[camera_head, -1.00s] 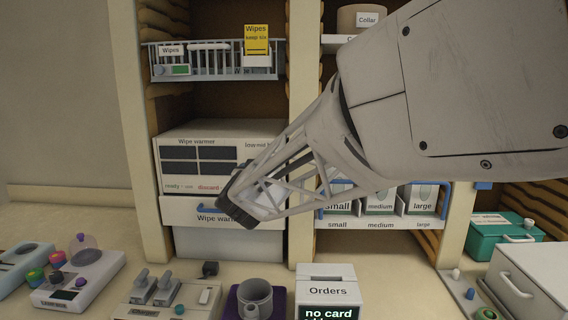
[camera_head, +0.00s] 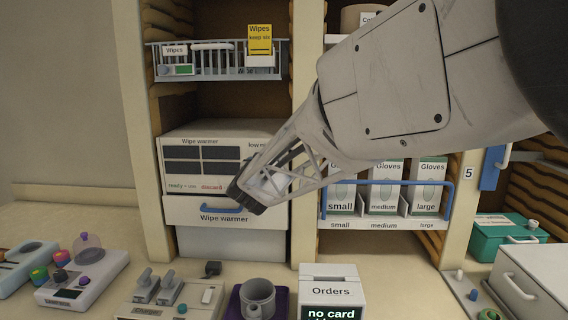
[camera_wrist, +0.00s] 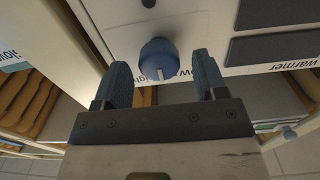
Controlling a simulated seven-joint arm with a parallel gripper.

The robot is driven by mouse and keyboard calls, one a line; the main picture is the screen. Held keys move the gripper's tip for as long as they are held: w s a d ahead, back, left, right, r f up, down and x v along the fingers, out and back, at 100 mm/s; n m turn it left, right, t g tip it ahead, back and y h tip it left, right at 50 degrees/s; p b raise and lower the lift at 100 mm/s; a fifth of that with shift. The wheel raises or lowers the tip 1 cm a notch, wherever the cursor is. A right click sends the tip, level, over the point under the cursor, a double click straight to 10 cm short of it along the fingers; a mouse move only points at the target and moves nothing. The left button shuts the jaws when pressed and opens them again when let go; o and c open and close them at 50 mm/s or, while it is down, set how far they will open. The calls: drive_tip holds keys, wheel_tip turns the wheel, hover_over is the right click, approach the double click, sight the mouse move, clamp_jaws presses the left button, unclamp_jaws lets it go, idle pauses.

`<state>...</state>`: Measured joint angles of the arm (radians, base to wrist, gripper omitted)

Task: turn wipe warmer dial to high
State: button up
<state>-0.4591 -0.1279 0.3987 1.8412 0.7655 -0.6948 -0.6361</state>
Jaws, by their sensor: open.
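The wipe warmer (camera_head: 178,139) is a white box in the shelf bay, with dark panels and a "low" label at the right of its front. In the head view my gripper and wrist hide the dial. My gripper (camera_wrist: 161,69) is open, with one blue-grey finger on each side of the dial and visible gaps between. The fingertips appear close to the panel; I cannot tell whether they reach around the dial. My gripper (camera_head: 245,196) is also in front of the warmer in the head view.
A drawer with a blue handle (camera_head: 222,209) is under the warmer's panel. A wire basket (camera_head: 216,73) hangs above. An upright post (camera_head: 304,110) and glove boxes (camera_head: 385,190) stand to the right. A grey mug (camera_head: 257,299) and the Orders box (camera_head: 331,285) are on the counter below.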

drive_tip(key=shift+w, duration=0.9)
drive_tip(key=c, duration=0.9)
